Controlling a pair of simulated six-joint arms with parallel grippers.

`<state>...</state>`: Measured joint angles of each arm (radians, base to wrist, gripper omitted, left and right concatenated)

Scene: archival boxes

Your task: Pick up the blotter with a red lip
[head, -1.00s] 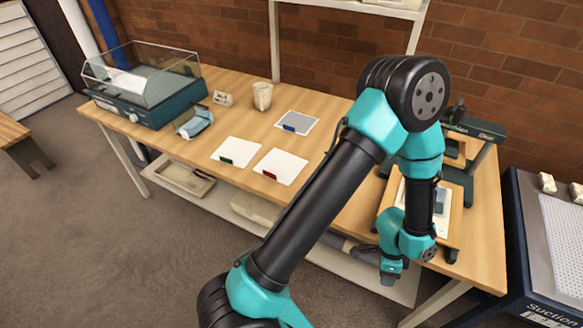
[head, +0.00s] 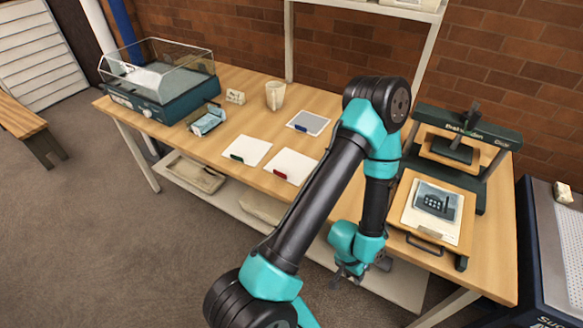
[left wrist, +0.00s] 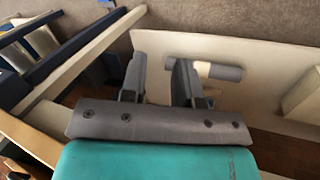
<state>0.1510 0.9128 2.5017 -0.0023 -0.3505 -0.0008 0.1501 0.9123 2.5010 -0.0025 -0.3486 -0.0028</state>
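The blotter with a red lip (head: 295,163) is a white sheet lying flat on the wooden table, its red tab on the front edge. My arm passes close to its right side. A white blotter with a green lip (head: 247,150) lies to its left, and a grey one with a blue lip (head: 309,123) lies behind. My left gripper (head: 350,277) hangs low in front of the table's front edge, right of and below the red-lipped blotter. In the left wrist view the gripper (left wrist: 160,68) has its fingers apart with nothing between them. My right gripper is not in view.
A glass-covered case (head: 160,82), a blue packet (head: 208,120) and a cup (head: 275,95) stand on the left and back. A press (head: 462,150) and a board with a picture (head: 432,212) are on the right. A low shelf (head: 400,285) runs under the table.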

